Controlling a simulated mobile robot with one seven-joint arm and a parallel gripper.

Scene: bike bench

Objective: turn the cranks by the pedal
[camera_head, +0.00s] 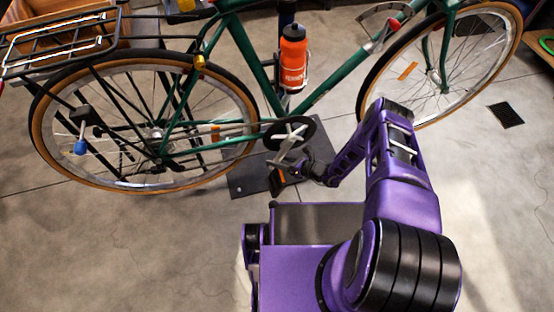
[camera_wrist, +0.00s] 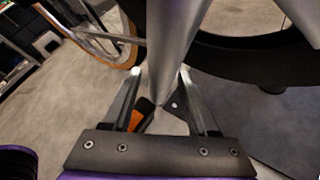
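The bike's crank arm (camera_head: 284,152) slants down from the dark chainring (camera_head: 304,132) in the head view. The pedal (camera_head: 277,180), dark with an orange reflector, is at its lower end. My gripper (camera_head: 303,168) is close beside the crank and pedal, to their right. In the wrist view the silver crank arm (camera_wrist: 175,35) runs down between the two fingers of my gripper (camera_wrist: 162,92). The orange and dark part of the pedal (camera_wrist: 141,115) shows between the fingers. The fingers stand apart; I see no clear grip, and contact is hard to tell.
The green bike (camera_head: 262,62) stands across the back, with a rear wheel (camera_head: 253,103), a front wheel (camera_head: 370,93) and an orange bottle (camera_head: 293,58). A dark plate (camera_head: 245,185) lies under the crank.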

